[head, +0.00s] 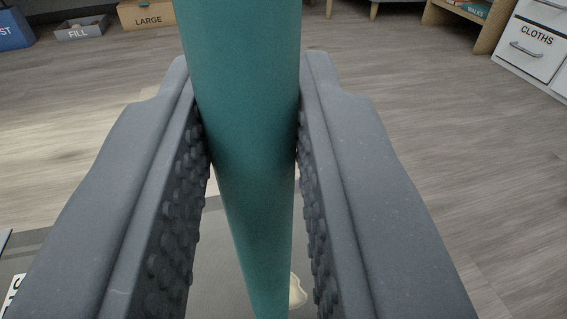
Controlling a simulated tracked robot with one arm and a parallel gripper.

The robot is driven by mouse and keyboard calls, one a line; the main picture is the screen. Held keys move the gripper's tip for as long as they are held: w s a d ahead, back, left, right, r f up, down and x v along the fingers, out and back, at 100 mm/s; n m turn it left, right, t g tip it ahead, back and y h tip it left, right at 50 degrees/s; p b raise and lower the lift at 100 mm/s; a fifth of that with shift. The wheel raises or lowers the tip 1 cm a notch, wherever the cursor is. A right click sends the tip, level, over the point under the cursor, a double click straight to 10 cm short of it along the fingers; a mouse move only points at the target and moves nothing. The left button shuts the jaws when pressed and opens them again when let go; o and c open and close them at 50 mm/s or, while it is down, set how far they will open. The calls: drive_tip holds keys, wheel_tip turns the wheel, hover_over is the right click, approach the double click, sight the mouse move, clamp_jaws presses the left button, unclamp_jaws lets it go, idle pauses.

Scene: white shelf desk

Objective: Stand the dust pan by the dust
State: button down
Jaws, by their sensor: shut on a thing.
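My gripper (250,110) is shut on a teal pole (243,60), which looks like the handle of the dust pan. The pole stands between the two studded finger pads and runs from the top edge to the bottom edge of the view. The pan itself is not in view. A small cream patch (297,292) shows low down, just right of the pole and partly hidden by my right finger; I cannot tell if it is the dust.
A grey mat (60,262) lies below at lower left. A blue bin (12,30), a grey FILL tray (82,29) and a LARGE box (146,17) stand at the back left. A CLOTHS drawer unit (535,50) and a wooden shelf (483,35) stand at upper right. Open wooden floor lies between.

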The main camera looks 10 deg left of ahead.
wheel_tip(320, 180, down, 3)
drive_tip(key=shift+r+b, duration=0.1)
drive_tip(key=shift+b, duration=0.35)
drive_tip(key=c, duration=1.3)
unclamp_jaws()
drive_tip(key=s+d+p, duration=0.1)
drive_tip(key=s+p, duration=0.1)
drive_tip(key=s, duration=1)
drive_tip(key=shift+d, duration=0.4)
drive_tip(key=shift+w, duration=0.1)
